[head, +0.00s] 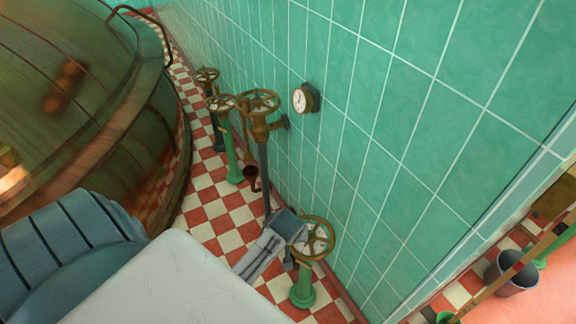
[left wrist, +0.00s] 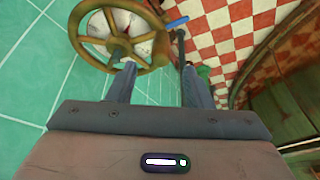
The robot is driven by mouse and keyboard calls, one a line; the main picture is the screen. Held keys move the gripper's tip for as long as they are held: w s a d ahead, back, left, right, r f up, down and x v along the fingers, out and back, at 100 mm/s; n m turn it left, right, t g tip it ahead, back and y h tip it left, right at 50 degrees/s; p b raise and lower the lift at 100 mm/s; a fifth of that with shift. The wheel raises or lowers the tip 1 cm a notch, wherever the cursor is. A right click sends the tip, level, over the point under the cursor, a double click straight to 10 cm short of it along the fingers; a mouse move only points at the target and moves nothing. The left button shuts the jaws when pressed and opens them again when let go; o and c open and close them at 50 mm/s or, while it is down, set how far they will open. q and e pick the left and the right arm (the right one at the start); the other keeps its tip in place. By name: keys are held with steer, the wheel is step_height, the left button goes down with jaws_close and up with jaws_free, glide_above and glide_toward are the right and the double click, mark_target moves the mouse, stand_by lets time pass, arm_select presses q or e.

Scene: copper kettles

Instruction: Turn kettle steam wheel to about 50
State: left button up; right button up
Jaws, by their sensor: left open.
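A brass spoked handwheel (head: 327,234) with a pale dial face sits on a green pedestal (head: 302,290) by the tiled wall. It shows large at the upper left of the left wrist view (left wrist: 82,38). My left gripper (head: 299,236) is beside this wheel, at its left side in the head view. In the left wrist view its two fingers (left wrist: 158,68) are apart with no wheel rim between them. The left finger's tip overlaps the wheel's lower right edge; I cannot tell whether they touch. My right gripper is not in view. No readable dial value shows.
More brass handwheels (head: 258,101) stand farther along the wall, near a round gauge (head: 303,99). A large copper kettle (head: 80,110) fills the left. A bucket (head: 512,275) stands at the right. Red and white checkered floor (head: 215,205) lies between kettle and wall.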

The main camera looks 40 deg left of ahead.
arm_select(q)
steer(key=shift+v, duration=1.35)
